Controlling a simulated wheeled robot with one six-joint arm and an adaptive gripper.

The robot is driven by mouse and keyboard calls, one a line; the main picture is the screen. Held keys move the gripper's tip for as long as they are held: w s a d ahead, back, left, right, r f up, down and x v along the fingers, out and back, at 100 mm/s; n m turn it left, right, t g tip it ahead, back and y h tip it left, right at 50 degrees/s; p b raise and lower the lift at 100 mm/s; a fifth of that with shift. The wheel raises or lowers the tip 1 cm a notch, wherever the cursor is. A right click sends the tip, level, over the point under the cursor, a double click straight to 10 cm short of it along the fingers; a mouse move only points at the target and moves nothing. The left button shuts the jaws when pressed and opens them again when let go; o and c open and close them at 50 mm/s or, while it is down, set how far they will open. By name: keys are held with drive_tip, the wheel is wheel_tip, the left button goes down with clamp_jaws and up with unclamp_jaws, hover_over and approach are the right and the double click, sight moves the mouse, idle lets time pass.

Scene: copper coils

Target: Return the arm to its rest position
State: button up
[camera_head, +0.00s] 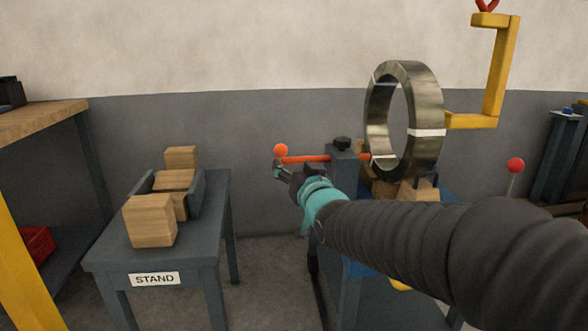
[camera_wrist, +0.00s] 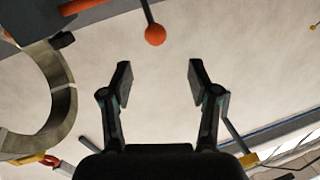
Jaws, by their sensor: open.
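My gripper (camera_head: 281,172) reaches out from the right in the head view, at the end of my dark arm, beside the orange ball end of a red lever (camera_head: 305,159). In the wrist view my gripper (camera_wrist: 160,76) has its two fingers well apart with nothing between them. The orange ball (camera_wrist: 155,35) shows beyond the fingertips there, apart from them. A metal coil (camera_head: 432,100) with white bands stands upright behind my arm; it also shows at the left of the wrist view (camera_wrist: 62,105). My arm hides part of the blue support under the coil.
A grey table marked STAND (camera_head: 100,256) holds wooden blocks (camera_head: 150,220) at the left. A yellow C-shaped hook (camera_head: 497,70) reaches into the coil from the right. A workbench (camera_head: 40,117) is at far left. A red ball on a post (camera_head: 515,165) stands at right.

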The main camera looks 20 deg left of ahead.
drive_tip(key=shift+f, duration=0.1)
drive_tip(key=s+d+f+g+h, duration=0.2)
drive_tip(key=d+f+g+h, duration=0.15)
drive_tip(key=f, duration=0.75)
drive_tip(key=s+d+f+g+h+p, duration=0.1)
drive_tip(key=s+d+f+g+h, duration=0.2)
drive_tip(key=d, duration=0.5)
drive_tip(key=s+d+r+m+h+p, duration=0.2)
drive_tip(key=s+d, duration=0.4)
drive_tip(key=d, duration=0.4)
drive_tip(key=s+d+r+m+h+p, duration=0.1)
drive_tip(key=s+d+r+m+p, duration=0.1)
drive_tip(key=s+d, duration=0.5)
drive_tip(key=s+d+r+m+g+h+p, duration=0.1)
drive_tip(key=s+d, duration=0.6)
drive_tip(key=d, duration=0.7)
wheel_tip(320, 180, up, 2)
drive_tip(key=m+h+p, duration=0.1)
drive_tip(key=p, duration=0.2)
drive_tip(key=shift+s+d+r+h, duration=0.15)
drive_tip(key=shift+d+r+h, duration=0.1)
drive_tip(key=shift+h, duration=0.1)
